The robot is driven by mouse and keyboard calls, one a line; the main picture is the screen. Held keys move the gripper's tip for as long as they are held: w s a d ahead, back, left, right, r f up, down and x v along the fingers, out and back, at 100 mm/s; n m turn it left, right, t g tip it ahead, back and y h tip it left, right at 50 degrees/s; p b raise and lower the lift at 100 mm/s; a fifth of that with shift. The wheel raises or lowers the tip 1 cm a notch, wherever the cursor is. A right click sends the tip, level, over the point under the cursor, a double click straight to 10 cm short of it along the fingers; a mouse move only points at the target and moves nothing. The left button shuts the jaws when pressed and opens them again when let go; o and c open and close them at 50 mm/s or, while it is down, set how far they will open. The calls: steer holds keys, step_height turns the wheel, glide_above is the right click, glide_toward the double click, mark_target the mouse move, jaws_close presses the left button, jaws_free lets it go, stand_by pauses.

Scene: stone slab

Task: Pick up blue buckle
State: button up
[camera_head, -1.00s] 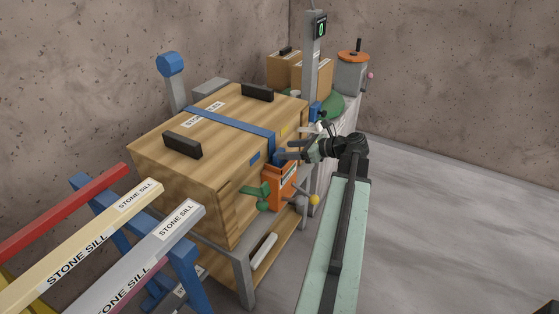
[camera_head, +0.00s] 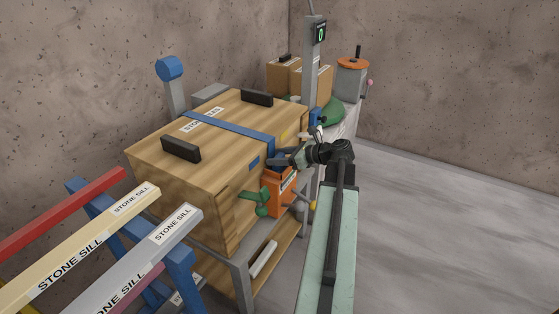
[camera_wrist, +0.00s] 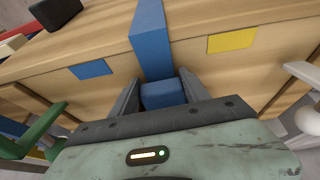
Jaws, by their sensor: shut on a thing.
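The blue buckle (camera_wrist: 163,94) shows in the wrist view between the two fingers of my gripper (camera_wrist: 161,88), just below the end of the blue strap (camera_wrist: 150,40). My gripper is shut on it, at the front face of the wooden crate (camera_wrist: 260,70). In the head view my gripper (camera_head: 286,160) is at the crate's right side, where the blue strap (camera_head: 230,131) comes over the top edge. The buckle is mostly hidden there by the fingers.
An orange box (camera_head: 276,197) and a green handle (camera_head: 257,199) stand just below my gripper. A grey post (camera_head: 310,75) rises behind it. Stone sills (camera_head: 135,259) lie on blue trestles at the lower left. The floor on the right is clear.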

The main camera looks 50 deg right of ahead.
mark_target(270, 148)
step_height(270, 148, up, 4)
steer(key=p, duration=0.4)
steer(key=s+r, duration=0.1)
steer(key=s, duration=1.5)
steer(key=shift+p, duration=0.4)
